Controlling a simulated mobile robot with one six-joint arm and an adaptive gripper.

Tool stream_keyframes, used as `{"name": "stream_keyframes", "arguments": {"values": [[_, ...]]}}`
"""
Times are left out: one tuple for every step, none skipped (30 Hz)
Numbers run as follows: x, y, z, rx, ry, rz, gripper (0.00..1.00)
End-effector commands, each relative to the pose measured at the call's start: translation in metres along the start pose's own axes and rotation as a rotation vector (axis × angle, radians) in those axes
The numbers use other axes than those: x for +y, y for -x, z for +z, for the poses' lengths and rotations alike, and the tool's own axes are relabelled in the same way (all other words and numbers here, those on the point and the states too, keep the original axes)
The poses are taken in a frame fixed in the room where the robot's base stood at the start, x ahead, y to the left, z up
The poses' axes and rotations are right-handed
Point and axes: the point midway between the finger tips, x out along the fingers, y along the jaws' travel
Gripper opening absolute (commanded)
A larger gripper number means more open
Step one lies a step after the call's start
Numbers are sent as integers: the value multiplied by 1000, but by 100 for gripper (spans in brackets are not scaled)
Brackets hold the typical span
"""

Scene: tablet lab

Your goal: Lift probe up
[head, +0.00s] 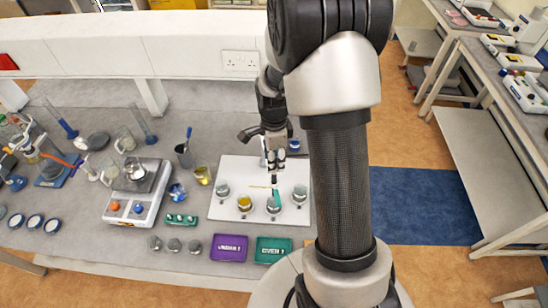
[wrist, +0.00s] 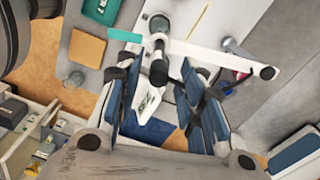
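My gripper (head: 274,160) points down over the white board (head: 232,172) on the bench. In the wrist view the fingers of my gripper (wrist: 164,84) stand apart on either side of a dark upright rod, which seems to be the probe (wrist: 158,70). I cannot see the fingers touching it. In the head view the probe (head: 275,179) shows as a thin dark piece just below my gripper, above a small beaker (head: 273,207). A white arm (wrist: 225,58) runs beside the probe in the wrist view. The probe's lower end is hidden.
Several beakers stand on the board, including a yellow one (head: 244,204). A purple tray (head: 229,247) and a green tray (head: 273,249) lie in front. A balance (head: 137,192) and glassware stand left. A white rail (head: 180,50) runs behind.

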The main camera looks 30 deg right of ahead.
Motion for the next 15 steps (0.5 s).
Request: {"name": "stream_keyframes", "arguments": {"values": [[0, 0, 0, 0, 0, 1, 37], [0, 0, 0, 0, 0, 1, 37], [0, -1, 0, 0, 0, 1, 37], [1, -1, 0, 0, 0, 2, 37], [1, -1, 0, 0, 0, 2, 37], [1, -1, 0, 0, 0, 2, 37], [1, -1, 0, 0, 0, 2, 37], [1, 0, 0, 0, 0, 2, 37], [0, 2, 0, 0, 0, 1, 37], [0, 3, 0, 0, 0, 1, 37], [0, 6, 0, 0, 0, 0, 37], [0, 11, 0, 0, 0, -1, 37], [0, 16, 0, 0, 0, -2, 37], [-1, 21, 0, 0, 0, -3, 37], [0, 29, 0, 0, 0, -3, 37]]}}
